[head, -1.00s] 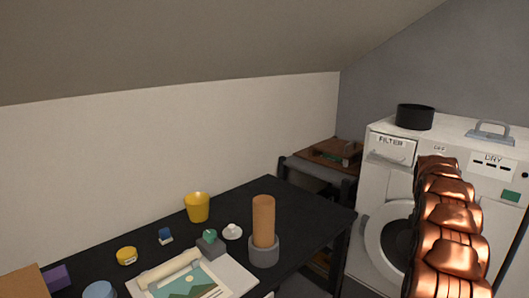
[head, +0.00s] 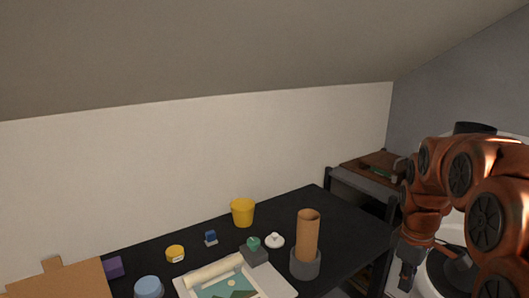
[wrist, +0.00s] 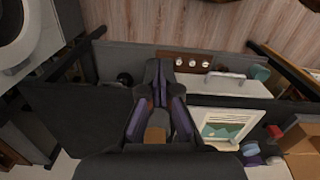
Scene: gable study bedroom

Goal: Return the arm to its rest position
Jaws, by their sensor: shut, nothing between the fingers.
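My copper-coloured arm bends down at the right of the head view, and my gripper (head: 407,278) points downward beside the right end of the black desk (head: 345,222). In the wrist view my gripper (wrist: 158,72) has its fingers shut with nothing between the tips. It is apart from the desk items. A brown patch shows in the gap behind the fingertips; I cannot tell what it is.
On the desk stand a brown tube in a grey holder (head: 305,265), a yellow cup (head: 243,212), a yellow tin (head: 175,254) and a picture sheet (head: 228,284). A white washing machine (head: 455,225) is partly hidden behind my arm.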

